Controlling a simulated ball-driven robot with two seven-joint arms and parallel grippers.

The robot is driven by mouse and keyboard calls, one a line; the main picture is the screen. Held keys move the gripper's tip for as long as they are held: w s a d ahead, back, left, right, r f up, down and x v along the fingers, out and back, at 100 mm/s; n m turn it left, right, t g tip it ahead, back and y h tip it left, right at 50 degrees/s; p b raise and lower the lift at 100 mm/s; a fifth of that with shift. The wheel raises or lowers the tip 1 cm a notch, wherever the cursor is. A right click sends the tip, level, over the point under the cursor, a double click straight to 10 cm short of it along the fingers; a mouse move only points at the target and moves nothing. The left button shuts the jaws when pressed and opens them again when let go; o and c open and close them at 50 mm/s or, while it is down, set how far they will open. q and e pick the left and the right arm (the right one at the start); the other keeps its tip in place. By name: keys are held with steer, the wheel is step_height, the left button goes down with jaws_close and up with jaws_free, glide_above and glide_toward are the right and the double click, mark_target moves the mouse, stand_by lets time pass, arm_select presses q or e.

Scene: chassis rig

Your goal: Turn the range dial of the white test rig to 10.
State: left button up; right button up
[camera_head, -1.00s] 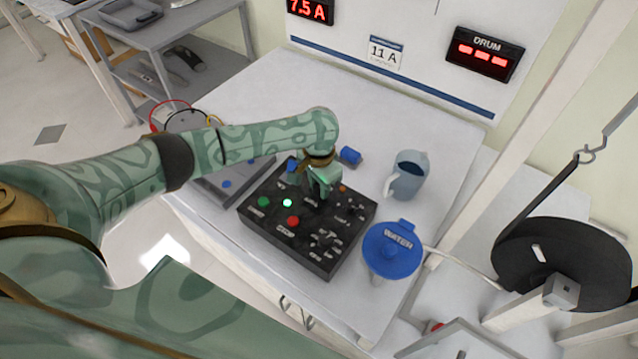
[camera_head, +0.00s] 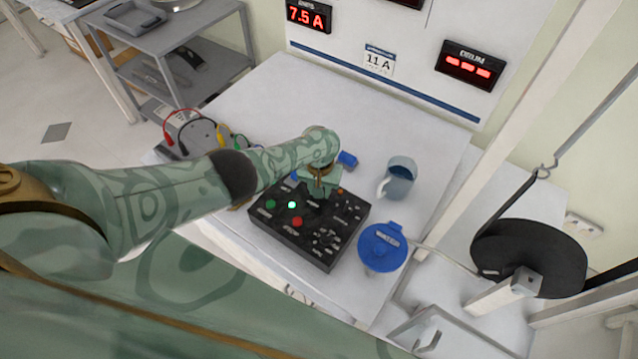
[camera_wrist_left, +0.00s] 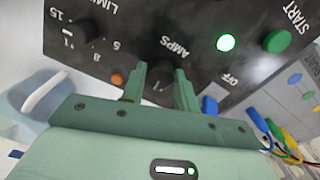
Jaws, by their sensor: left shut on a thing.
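My left gripper (camera_head: 318,187) reaches down over a black control panel (camera_head: 310,258) on the white bench. In the left wrist view its fingers (camera_wrist_left: 160,82) are shut on the dark knob (camera_wrist_left: 158,88) marked AMPS. The knob is partly hidden between the fingers, and its setting is unclear. Another dial (camera_wrist_left: 88,36), marked LIMIT, has 5, 8 and 15 readable around it. No dial labelled range and no plainly white rig can be made out. The red display (camera_head: 309,16) reads 7.5 A. My right gripper is not in view.
A blue-grey jug (camera_head: 398,180) and a blue-lidded WATER container (camera_head: 383,247) stand right of the panel. A small blue object (camera_head: 347,160) lies behind it. A grey box (camera_head: 190,130) with coloured leads sits left. A sign (camera_head: 380,60) reads 11 A. A black drum (camera_head: 530,260) is at right.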

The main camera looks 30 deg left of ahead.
arm_select(q)
steer(key=n, duration=0.3)
steer(key=shift+d+p, duration=0.1)
steer(key=shift+p, duration=0.2)
steer(key=shift+n, duration=1)
steer(key=o, duration=1)
step_height(320, 180, up, 16)
steer(key=p, duration=1.5)
steer(key=shift+r+p, duration=0.1)
steer(key=shift+p, duration=0.25)
